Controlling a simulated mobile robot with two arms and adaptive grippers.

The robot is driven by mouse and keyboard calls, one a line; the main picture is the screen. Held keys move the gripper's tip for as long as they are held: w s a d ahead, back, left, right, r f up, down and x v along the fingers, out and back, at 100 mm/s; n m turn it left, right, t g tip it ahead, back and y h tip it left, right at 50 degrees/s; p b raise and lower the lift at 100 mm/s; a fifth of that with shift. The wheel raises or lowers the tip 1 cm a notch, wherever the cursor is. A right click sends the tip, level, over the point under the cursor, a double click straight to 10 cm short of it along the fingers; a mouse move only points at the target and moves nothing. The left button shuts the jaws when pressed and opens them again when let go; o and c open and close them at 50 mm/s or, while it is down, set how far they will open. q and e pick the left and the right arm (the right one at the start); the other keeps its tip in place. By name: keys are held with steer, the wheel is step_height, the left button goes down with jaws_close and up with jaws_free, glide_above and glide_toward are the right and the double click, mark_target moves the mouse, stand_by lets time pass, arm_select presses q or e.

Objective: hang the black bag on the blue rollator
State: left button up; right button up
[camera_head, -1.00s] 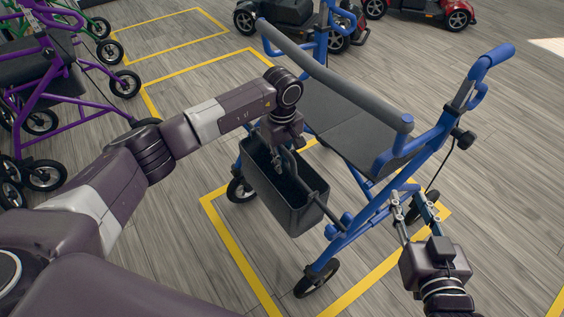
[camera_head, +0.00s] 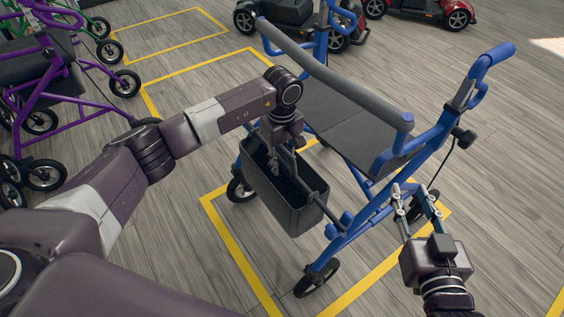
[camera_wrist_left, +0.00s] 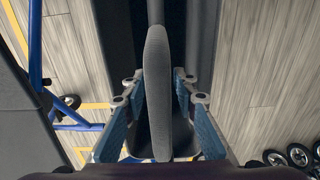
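The black bag (camera_head: 308,217) is an open-topped box shape at the near side of the blue rollator (camera_head: 343,122), against its frame below the seat. A dark bar runs along the bag's top edge. I cannot tell exactly how the bag is hooked on. My left gripper (camera_head: 271,172) points down at the bag's opening. In the left wrist view its fingers (camera_wrist_left: 158,100) stand apart on both sides of a dark upright strip, the bag's handle (camera_wrist_left: 157,75), with gaps on both sides. My right gripper (camera_head: 411,192) is open and empty beside the rollator's lower right frame.
A purple rollator (camera_head: 68,98) stands at the left, with a green one (camera_head: 95,28) behind it. Dark (camera_head: 290,14) and red (camera_head: 440,10) scooters stand at the back. Yellow floor lines (camera_head: 238,255) frame the blue rollator's place. The floor at the right is clear.

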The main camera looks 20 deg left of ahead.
arm_select(q)
steer(key=shift+f, duration=0.1)
step_height(320, 180, up, 12)
steer(key=shift+r, duration=0.1)
stand_by(0.5)
stand_by(0.4)
